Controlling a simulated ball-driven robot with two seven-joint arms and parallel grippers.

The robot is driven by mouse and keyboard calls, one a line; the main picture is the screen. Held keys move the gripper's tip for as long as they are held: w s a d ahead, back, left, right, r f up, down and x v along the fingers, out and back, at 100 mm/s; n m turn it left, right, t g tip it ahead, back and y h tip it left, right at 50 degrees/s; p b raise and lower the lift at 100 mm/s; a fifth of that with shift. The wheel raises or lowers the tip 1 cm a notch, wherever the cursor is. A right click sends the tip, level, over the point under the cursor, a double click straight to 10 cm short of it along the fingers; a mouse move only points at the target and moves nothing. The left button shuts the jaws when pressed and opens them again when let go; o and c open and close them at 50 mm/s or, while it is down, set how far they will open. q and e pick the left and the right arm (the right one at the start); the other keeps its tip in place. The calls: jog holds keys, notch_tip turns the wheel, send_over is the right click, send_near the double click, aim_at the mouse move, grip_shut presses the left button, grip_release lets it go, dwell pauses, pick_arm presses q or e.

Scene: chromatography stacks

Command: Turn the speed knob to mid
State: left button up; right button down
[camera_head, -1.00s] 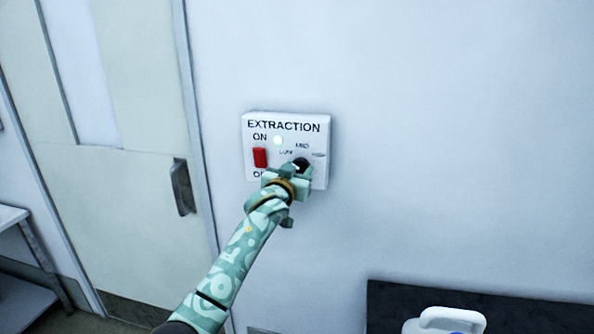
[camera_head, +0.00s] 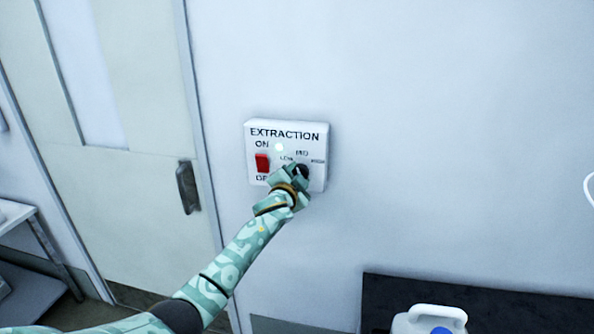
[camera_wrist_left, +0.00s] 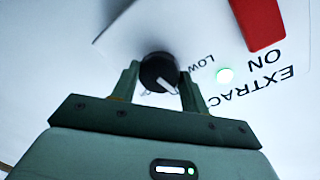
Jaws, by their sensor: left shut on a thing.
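A white control box (camera_head: 256,184) marked EXTRACTION is on the wall in the head view. Its black round speed knob (camera_head: 301,171) sits at the lower right, with LOW to its left, MID above and HIGH to its right. My left gripper (camera_head: 294,175) is shut on the knob and partly covers it. In the left wrist view the two fingertips (camera_wrist_left: 159,79) are on either side of the knob (camera_wrist_left: 156,68). The white pointer mark faces away from LOW, roughly toward the box's top edge. The MID label is hidden there. My right gripper is not in view.
A red switch (camera_head: 262,163) is left of the knob, and a light (camera_head: 279,147) above it glows. A door with a dark handle (camera_head: 188,188) is at the left. A white jug (camera_head: 431,316) stands low at the right.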

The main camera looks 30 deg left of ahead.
pick_arm(q)
jog(key=shift+d+m+p, duration=0.1)
jog(key=shift+m+p, duration=0.4)
jog(key=shift+m, duration=0.7)
jog(key=shift+g, duration=0.3)
jog(key=shift+f, duration=0.1)
jog(key=o, duration=1)
jog(key=p+v, duration=0.2)
jog(key=v, duration=1.4)
jog(key=shift+s+d, duration=0.15)
